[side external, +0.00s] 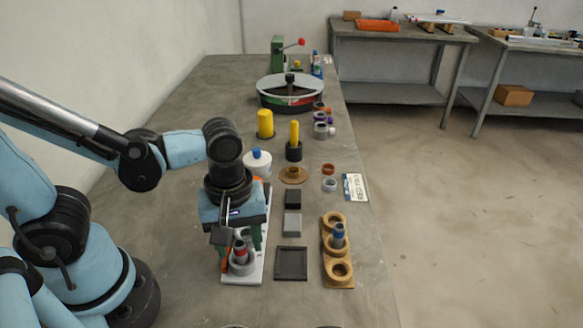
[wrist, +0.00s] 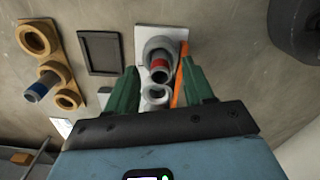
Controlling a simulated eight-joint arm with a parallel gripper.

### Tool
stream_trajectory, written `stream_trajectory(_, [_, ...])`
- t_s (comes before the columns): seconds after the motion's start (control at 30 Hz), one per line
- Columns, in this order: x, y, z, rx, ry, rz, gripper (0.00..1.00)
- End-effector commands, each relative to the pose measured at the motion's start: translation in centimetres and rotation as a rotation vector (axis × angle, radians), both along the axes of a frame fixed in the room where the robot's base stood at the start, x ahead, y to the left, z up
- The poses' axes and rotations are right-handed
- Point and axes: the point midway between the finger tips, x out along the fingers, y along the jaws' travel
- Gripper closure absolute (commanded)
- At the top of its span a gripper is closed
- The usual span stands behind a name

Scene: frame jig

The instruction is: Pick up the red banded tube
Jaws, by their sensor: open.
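The red banded tube (side external: 240,249) is grey with a red band and stands in a round grey holder (side external: 242,267) on a white base plate (side external: 258,262). In the wrist view the tube (wrist: 159,66) shows between the green fingertips. My gripper (side external: 242,240) is open above the near end of the plate, fingers pointing down. In the wrist view my gripper (wrist: 160,70) has one finger on each side of the tube with gaps showing. I cannot tell whether the fingertips are down at the tube's height.
An orange strip (wrist: 179,85) runs along the plate close to the right finger. A wooden holder (side external: 338,270) with a blue banded tube (side external: 338,236) stands right. A black square tray (side external: 291,263) lies between them. A white jar (side external: 257,163) stands behind my wrist.

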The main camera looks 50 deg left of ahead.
Motion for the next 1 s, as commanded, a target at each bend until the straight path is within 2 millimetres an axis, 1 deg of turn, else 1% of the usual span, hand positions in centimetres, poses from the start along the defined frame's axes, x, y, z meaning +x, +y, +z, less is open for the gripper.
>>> stream_trajectory(0.1, [0.0,0.0,-0.9,-0.001,0.000,0.000,0.48])
stream_trajectory(0.2, [0.0,0.0,-1.4,-0.001,0.000,0.000,0.48])
stream_trajectory(0.53, [0.0,0.0,-1.6,-0.001,0.000,0.000,0.48])
stream_trajectory(0.87, [0.0,0.0,-1.6,-0.001,0.000,0.000,0.98])
stream_trajectory(0.9, [0.0,0.0,-1.6,-0.001,0.000,0.000,1.00])
stream_trajectory(1.0, [0.0,0.0,-1.6,-0.001,0.000,0.000,1.00])
